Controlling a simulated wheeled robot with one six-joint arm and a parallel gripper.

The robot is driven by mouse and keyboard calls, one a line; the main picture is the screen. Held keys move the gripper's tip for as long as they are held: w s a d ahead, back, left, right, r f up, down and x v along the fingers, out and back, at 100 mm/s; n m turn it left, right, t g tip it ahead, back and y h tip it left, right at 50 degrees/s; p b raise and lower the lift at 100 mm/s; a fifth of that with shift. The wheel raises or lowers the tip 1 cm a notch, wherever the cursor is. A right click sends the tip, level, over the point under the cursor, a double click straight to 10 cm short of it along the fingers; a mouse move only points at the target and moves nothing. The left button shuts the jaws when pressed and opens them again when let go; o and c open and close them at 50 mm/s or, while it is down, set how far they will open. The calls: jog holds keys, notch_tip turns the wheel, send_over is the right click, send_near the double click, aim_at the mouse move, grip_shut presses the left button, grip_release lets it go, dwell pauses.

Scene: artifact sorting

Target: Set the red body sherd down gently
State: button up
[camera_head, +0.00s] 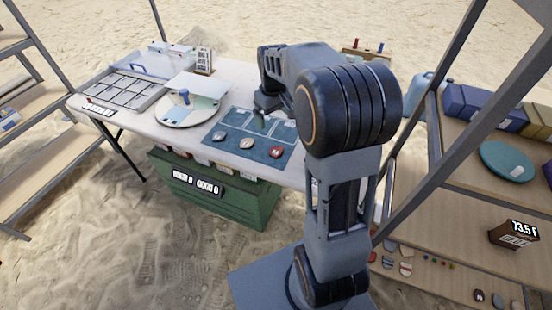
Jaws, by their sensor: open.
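A red-brown sherd (276,152) with a pale mark lies on the front right part of a blue-green mat (232,150) on the white table. It looks like the red body sherd, but it is small in the picture. My gripper (260,116) is over the back part of the mat, behind and left of this sherd and apart from it. It is open, though its fingers are small and partly hidden by my wrist. I cannot make out any sherd between them.
A round turntable (187,115) and a divided tray (122,92) stand to the left. A green chest (225,195) is below the table. Shelves with posts flank both sides.

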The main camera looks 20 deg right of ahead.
jog(key=b, duration=0.1)
send_over(277, 151)
notch_tip(277, 151, down, 6)
jog(key=shift+n+g, duration=0.4)
jog(key=f, duration=0.5)
jog(key=f+b, duration=0.1)
jog(key=f, duration=0.1)
jog(key=shift+w+f, duration=0.2)
jog(key=shift+w, duration=0.1)
jog(key=shift+s+f, duration=0.2)
jog(key=shift+f, duration=2.85)
jog(key=c, duration=1)
jog(key=shift+r, duration=0.1)
